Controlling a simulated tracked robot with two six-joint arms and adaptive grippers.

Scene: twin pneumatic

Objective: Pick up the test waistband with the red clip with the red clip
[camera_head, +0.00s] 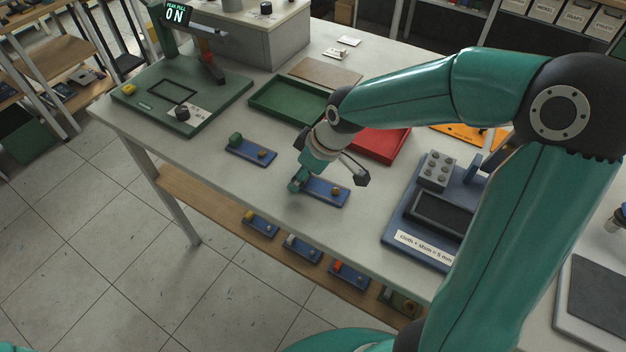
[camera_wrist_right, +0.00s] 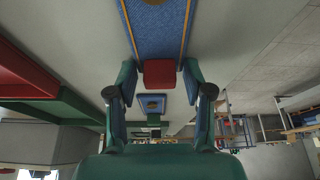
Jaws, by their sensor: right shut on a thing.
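The test waistband, a blue strip (camera_head: 322,193), lies on the table with a brown knob near its right end. My right gripper (camera_head: 296,186) reaches down to the waistband's left end. In its wrist view the fingers (camera_wrist_right: 160,85) are closed on either side of the red clip. The gripper hides the clip in the head view. I cannot tell whether the waistband touches the table. My left gripper is not in view.
A second blue strip (camera_head: 250,151) with a green clip lies to the left. A green tray (camera_head: 286,100) and a red tray (camera_head: 385,143) stand behind. A blue stand (camera_head: 420,240) is at right. Several similar strips lie on the lower shelf (camera_head: 215,205).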

